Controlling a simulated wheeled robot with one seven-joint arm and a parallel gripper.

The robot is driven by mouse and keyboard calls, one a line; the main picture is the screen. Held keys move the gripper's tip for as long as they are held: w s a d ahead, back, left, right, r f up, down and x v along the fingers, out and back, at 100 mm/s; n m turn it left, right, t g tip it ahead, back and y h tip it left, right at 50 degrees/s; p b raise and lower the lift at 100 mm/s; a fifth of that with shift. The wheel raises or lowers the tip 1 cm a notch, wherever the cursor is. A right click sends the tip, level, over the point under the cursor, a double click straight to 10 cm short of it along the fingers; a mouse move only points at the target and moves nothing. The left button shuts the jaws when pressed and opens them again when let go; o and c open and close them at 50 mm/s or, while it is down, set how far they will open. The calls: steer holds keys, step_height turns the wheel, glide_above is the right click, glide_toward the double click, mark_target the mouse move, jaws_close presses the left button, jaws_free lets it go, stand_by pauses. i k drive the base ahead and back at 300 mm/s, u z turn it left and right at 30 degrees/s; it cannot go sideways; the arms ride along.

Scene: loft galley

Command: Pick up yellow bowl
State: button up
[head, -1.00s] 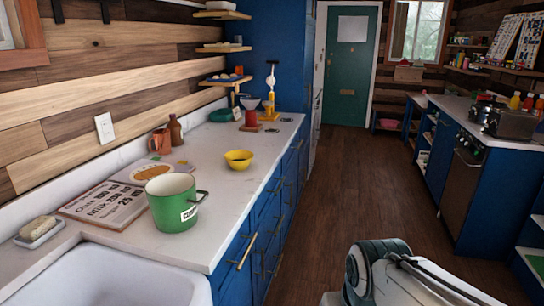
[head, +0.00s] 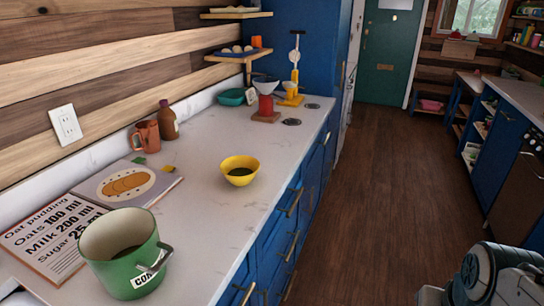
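The yellow bowl (head: 239,171) stands upright on the white countertop (head: 204,227), near the middle of the head view and close to the counter's front edge. Its inside looks dark toward the bottom. Nothing touches it. Part of my arm shows at the lower right, over the floor and well apart from the bowl. My gripper is not in the picture.
A green pot (head: 122,254) stands nearer on the counter, with an open recipe book (head: 126,185) behind it. An orange mug (head: 146,137) and brown bottle (head: 168,120) stand by the wall. The counter around the bowl is clear.

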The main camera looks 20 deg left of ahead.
mark_target(240, 171)
steer(key=u, duration=0.55)
steer(key=i, duration=0.9)
steer(key=u, duration=0.7)
